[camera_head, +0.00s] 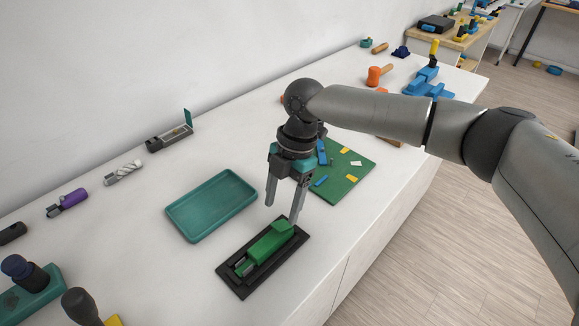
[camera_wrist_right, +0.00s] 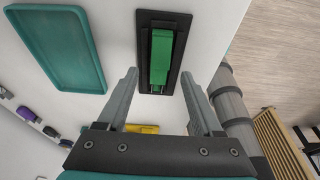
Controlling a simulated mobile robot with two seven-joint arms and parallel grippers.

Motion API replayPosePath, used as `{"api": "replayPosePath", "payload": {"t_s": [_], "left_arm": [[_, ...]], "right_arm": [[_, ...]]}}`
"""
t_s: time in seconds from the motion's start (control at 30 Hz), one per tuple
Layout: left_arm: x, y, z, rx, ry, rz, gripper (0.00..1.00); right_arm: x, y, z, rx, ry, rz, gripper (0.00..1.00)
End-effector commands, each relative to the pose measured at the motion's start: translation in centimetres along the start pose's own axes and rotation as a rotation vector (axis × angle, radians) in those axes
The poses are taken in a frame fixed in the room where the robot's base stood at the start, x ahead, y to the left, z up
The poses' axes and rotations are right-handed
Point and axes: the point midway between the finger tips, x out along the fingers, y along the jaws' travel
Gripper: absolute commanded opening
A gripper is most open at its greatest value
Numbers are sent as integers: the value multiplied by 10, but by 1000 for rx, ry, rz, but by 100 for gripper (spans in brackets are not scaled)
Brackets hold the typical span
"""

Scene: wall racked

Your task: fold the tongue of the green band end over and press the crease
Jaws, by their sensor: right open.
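The green band (camera_head: 263,250) lies lengthwise in a black holder (camera_head: 232,284) on the white table. Its end nearest my right gripper has a wider, lighter flap, the tongue (camera_head: 283,227), which looks tilted up. In the right wrist view the green band (camera_wrist_right: 161,50) shows in its black holder (camera_wrist_right: 171,17), beyond and between my fingers. My right gripper (camera_head: 282,212) is open and empty, pointing down just above the tongue end. I cannot tell whether a fingertip touches it. My left gripper is not in view.
A teal tray (camera_head: 212,206) lies left of the holder. A green board (camera_head: 345,178) with small coloured pieces lies behind my right gripper. Several tools line the wall side, including a purple-handled one (camera_head: 73,198). A teal block with a dark knob (camera_head: 30,280) stands at the lower left.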

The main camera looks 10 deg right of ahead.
Motion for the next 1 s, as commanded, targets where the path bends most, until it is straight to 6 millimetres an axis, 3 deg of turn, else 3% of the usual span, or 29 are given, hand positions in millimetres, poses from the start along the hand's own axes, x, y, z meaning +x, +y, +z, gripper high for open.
{"api": "replayPosePath", "payload": {"t_s": [0.2, 0.4, 0.6, 1.0], "left_arm": [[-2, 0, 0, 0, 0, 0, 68], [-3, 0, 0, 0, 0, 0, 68], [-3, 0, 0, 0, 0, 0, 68], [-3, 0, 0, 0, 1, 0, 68]], "right_arm": [[-55, 0, 0, 0, -1, 3, 68], [-89, 0, 0, 0, 0, 1, 68], [-102, 0, 0, 0, 0, 0, 68], [-103, 0, 0, -1, 0, -1, 68]]}}
